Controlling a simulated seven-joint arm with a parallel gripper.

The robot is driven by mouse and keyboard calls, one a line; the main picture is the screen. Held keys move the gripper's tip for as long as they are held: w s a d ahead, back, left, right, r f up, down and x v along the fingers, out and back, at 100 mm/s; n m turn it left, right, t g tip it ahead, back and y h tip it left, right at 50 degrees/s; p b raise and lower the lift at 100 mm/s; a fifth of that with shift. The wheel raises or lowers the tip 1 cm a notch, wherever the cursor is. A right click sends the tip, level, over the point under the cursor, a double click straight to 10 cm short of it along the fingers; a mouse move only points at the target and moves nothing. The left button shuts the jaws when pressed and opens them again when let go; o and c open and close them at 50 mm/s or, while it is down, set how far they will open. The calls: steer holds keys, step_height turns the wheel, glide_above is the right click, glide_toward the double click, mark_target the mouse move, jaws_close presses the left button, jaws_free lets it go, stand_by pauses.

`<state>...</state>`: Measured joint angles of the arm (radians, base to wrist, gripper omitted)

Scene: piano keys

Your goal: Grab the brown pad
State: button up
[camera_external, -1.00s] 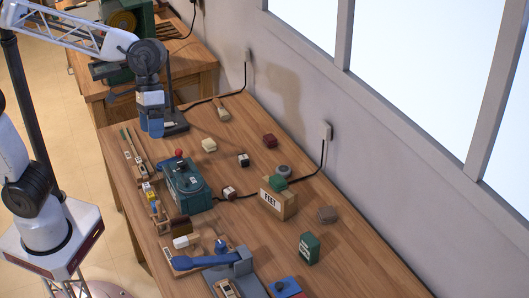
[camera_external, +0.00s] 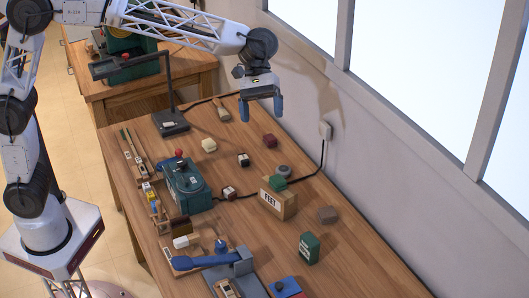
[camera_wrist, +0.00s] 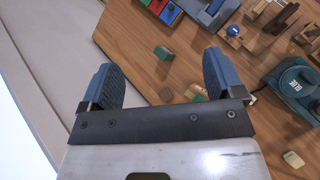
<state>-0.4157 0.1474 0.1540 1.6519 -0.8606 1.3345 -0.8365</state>
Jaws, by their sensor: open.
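A small brown block (camera_external: 327,214), the likeliest brown pad, lies on the wooden table right of the box marked FEET (camera_external: 270,206). A small brown piece (camera_wrist: 166,94) in the wrist view seems to be the same block, between my fingers in the picture but well beyond them. My gripper (camera_external: 261,110) is open and empty, pointing down above the table's far part, behind the dark red block (camera_external: 269,141). Both blue fingers show apart in the wrist view (camera_wrist: 158,75). The block is on the near side of the gripper, apart from it.
A green box (camera_external: 309,248) stands nearer the camera than the brown block. A green pad (camera_external: 277,183) and a grey round piece (camera_external: 284,171) are by the FEET box. A teal machine (camera_external: 188,187) stands left. The wall runs along the right.

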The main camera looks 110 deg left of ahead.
steer(key=w+a+f+n+t+h, duration=0.1)
steer(key=w+a+f+n+t, duration=0.15)
steer(key=w+a, duration=0.6)
steer(key=w+a+f+n+t+h, duration=0.1)
steer(key=w+a+f+n, duration=0.35)
steer(key=a, duration=0.75)
glide_toward(325, 207)
steer(key=shift+w+d+f, duration=0.45)
steer(key=shift+d+f, duration=0.05)
steer(key=shift+f, duration=0.1)
steer(key=shift+x, duration=1.3)
steer(key=shift+d, duration=0.15)
steer(key=shift+h, duration=0.3)
steer(key=shift+x, duration=2.5)
steer(key=shift+w, duration=0.1)
